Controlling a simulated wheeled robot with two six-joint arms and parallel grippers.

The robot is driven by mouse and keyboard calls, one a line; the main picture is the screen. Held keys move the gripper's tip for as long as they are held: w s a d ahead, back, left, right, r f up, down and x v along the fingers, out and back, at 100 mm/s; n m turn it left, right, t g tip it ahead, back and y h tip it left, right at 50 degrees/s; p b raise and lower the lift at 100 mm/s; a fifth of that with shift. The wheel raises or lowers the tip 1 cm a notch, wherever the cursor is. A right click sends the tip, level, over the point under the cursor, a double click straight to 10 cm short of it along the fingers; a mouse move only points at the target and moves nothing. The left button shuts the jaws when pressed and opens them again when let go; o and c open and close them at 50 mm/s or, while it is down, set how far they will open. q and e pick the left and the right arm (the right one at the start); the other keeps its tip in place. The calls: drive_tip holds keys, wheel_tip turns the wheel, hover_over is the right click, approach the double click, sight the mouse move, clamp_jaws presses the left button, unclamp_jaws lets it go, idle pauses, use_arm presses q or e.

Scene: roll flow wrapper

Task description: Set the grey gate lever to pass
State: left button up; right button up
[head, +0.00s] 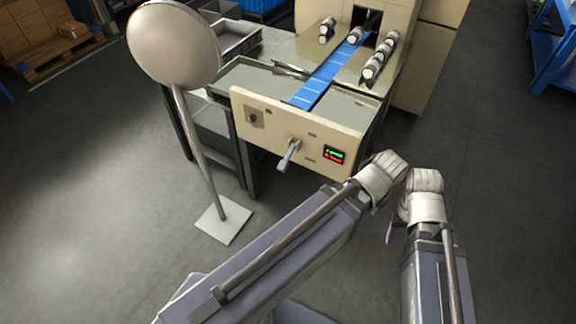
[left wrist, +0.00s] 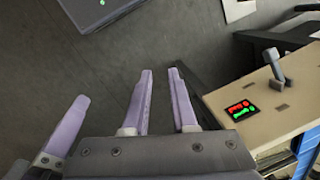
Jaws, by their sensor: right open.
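The grey gate lever (head: 288,156) sticks out of the cream front panel (head: 262,122) of the wrapper. Its handle points down and slightly left in the head view. It also shows at the right of the left wrist view (left wrist: 276,68). My left gripper (left wrist: 160,72) has two pale purple fingers apart, with bare floor between them; nothing is held. It is clear of the lever, and its fingers are hidden behind the wrist in the head view. My right gripper (head: 390,234) shows only part of a purple finger, below and right of the lever, touching nothing visible.
A round disc on a pole (head: 175,45) stands at the left. A blue belt (head: 325,75) runs back between wrapped rolls (head: 380,58). Floor at right is clear.

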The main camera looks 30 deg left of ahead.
use_arm(q)
drive_tip(key=shift+m+t+y, duration=0.3)
drive_tip(key=shift+m+y, duration=0.4)
drive_tip(key=shift+y, duration=0.2)
drive_tip(key=w+a+f+b, duration=0.1)
drive_tip(key=f+b, duration=0.1)
drive_tip(key=w+a+f+b, duration=0.1)
drive_tip(key=w+f+b, duration=0.1)
drive_tip(key=w+a+f+b, duration=0.1)
drive_tip(key=f+b, duration=0.1)
drive_tip(key=f, duration=0.1)
drive_tip(key=shift+w+a, duration=0.2)
drive_tip(key=shift+a, duration=0.15)
clamp_jaws()
drive_tip(key=w+a+f+m+t+y+b, duration=0.1)
drive_tip(key=w+a+f+m+y+b, duration=0.7)
drive_tip(key=w+a+f+b, duration=0.9)
drive_tip(key=shift+w+a+f+m+t+y+b, duration=0.3)
drive_tip(key=shift+a+f+y+b, duration=0.85)
drive_tip(key=shift+b, duration=7.2)
drive_tip(key=shift+s+r+y, duration=0.1)
drive_tip(key=shift+r+y, duration=0.1)
drive_tip(key=shift+y, duration=0.15)
